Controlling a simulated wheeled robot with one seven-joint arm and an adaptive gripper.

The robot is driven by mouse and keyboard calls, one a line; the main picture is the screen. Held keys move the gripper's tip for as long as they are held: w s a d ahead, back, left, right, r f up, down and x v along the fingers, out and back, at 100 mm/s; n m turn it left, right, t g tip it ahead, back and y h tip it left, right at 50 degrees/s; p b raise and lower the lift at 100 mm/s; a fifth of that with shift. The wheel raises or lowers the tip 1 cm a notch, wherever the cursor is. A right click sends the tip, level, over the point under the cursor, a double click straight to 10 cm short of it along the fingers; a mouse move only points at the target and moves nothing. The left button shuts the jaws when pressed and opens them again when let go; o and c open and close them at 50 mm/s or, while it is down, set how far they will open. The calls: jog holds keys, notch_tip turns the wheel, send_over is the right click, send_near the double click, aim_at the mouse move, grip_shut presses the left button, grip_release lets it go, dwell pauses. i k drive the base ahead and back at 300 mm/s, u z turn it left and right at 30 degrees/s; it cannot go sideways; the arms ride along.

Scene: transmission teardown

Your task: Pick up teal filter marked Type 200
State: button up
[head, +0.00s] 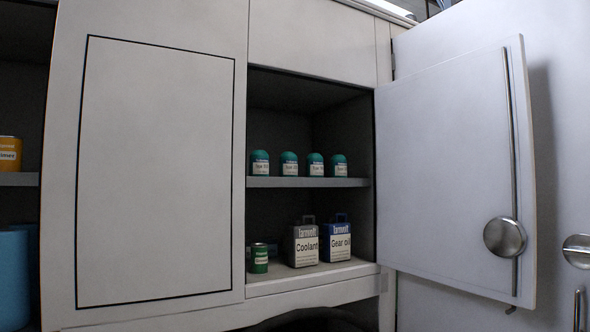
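Several teal filters with white labels stand upright in a row on the upper shelf of the open cabinet. From left to right they are a first filter (260,163), a second filter (289,164), a third filter (315,164) and a last one at the right end (339,165). The print on their labels is too small to read for certain, so I cannot tell which is Type 200. My gripper is not in view.
The cabinet door (455,165) stands open at the right. A closed panel (155,175) is left of the opening.

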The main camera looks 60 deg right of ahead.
aim_at(289, 161)
jog(key=z, duration=0.75)
jog(key=i, duration=0.85)
jog(key=z, duration=0.85)
